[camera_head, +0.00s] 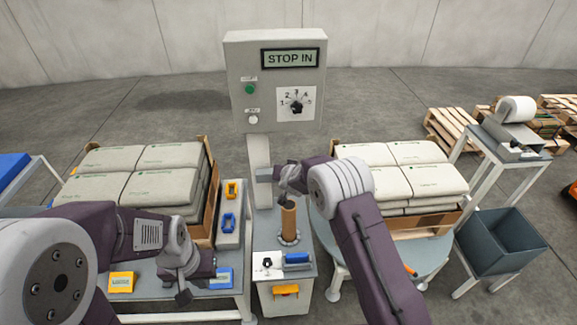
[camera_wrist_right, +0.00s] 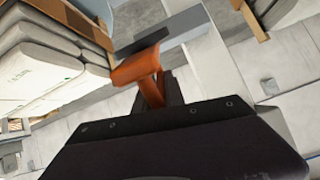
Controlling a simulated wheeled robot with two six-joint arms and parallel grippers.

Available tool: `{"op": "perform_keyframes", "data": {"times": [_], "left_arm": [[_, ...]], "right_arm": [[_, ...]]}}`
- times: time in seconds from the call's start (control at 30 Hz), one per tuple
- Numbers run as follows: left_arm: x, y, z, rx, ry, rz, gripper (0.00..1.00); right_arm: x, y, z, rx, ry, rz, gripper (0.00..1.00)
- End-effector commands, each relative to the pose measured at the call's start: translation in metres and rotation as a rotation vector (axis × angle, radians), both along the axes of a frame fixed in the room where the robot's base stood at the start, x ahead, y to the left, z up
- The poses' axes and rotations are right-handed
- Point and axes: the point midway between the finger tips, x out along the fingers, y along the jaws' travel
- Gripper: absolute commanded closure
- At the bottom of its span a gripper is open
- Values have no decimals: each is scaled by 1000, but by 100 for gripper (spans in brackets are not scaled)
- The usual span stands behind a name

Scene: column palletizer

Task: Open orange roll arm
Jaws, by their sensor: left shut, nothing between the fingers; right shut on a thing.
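An orange bar-shaped part (camera_wrist_right: 140,66), which looks like the roll arm, sits at the fingers of my right gripper (camera_wrist_right: 158,98) in the right wrist view. The fingers are shut on it, and their tips are partly hidden behind it. In the head view my right gripper (camera_head: 286,200) is at the top of an upright orange-brown cylinder (camera_head: 288,222) on a round base, left of the turntable (camera_head: 395,255). I cannot see the arm's hinge clearly. My left gripper (camera_head: 184,294) is shut and empty over the left table, beside a blue card.
A control box (camera_head: 275,80) reading "STOP IN" stands behind on a post. Pallets of sacks stand left (camera_head: 150,195) and right (camera_head: 400,172). A small cabinet (camera_head: 284,302) with a blue handle is in front. A dark bin (camera_head: 505,240) stands right.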

Motion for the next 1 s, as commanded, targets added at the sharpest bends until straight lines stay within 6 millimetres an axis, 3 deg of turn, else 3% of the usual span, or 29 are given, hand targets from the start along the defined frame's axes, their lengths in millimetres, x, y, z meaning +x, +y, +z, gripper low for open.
{"op": "perform_keyframes", "data": {"times": [0.3,0.33,0.4,0.77,1.0], "left_arm": [[0,0,0,0,0,0,100],[0,0,0,0,0,0,100],[0,0,0,0,0,0,100],[0,0,-2,0,0,0,100],[0,0,-7,0,0,0,100]], "right_arm": [[0,0,0,1,0,0,100],[0,0,0,1,0,0,80],[0,0,0,1,0,0,66],[-4,0,4,1,-1,0,66],[-45,1,33,1,-2,1,66]]}}
